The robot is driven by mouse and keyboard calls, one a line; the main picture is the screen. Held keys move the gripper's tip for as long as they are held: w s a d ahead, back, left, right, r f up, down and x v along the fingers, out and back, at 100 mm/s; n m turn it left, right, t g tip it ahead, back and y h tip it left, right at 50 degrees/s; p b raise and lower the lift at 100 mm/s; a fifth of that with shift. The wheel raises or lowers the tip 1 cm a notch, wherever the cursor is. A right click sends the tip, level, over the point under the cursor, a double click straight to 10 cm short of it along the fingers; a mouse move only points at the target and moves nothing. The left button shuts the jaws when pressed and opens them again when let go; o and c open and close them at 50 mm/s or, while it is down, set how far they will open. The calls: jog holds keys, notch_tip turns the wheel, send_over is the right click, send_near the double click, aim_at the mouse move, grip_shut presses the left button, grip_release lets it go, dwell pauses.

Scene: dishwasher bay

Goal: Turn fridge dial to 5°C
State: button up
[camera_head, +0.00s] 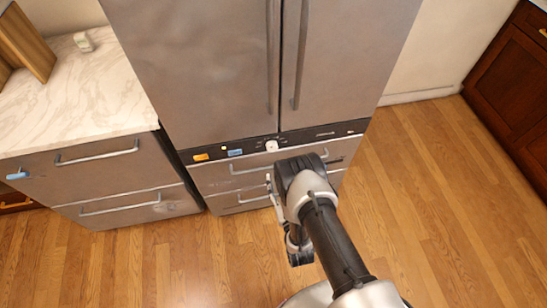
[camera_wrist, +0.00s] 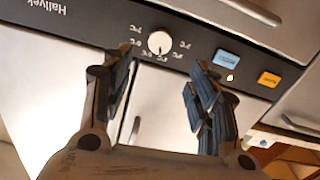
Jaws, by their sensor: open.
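The fridge dial (camera_wrist: 159,43) is a small round white knob on the dark control strip (camera_wrist: 95,25) in the wrist view. Small temperature marks ring it, upside down and too small to read surely. A short dark mark shows on its face; I cannot tell which number it points to. My gripper (camera_wrist: 161,66) is open, its two dark fingers apart on either side below the dial, with nothing between them. I see no contact with the dial.
A blue label (camera_head: 235,153) and an orange label (camera_head: 201,157) sit on the strip left of the dial. The fridge doors (camera_head: 210,70) rise above, and a drawer handle (camera_head: 250,168) juts out below. A marble counter (camera_head: 80,100) stands left. Open wooden floor lies right.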

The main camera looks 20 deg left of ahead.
aim_at(273, 149)
jog(key=b+x, duration=0.3)
jog(key=x, duration=0.9)
jog(key=shift+w+a, duration=0.1)
jog(key=shift+a, duration=0.05)
jog(key=shift+c, duration=0.5)
jog(key=c, duration=1)
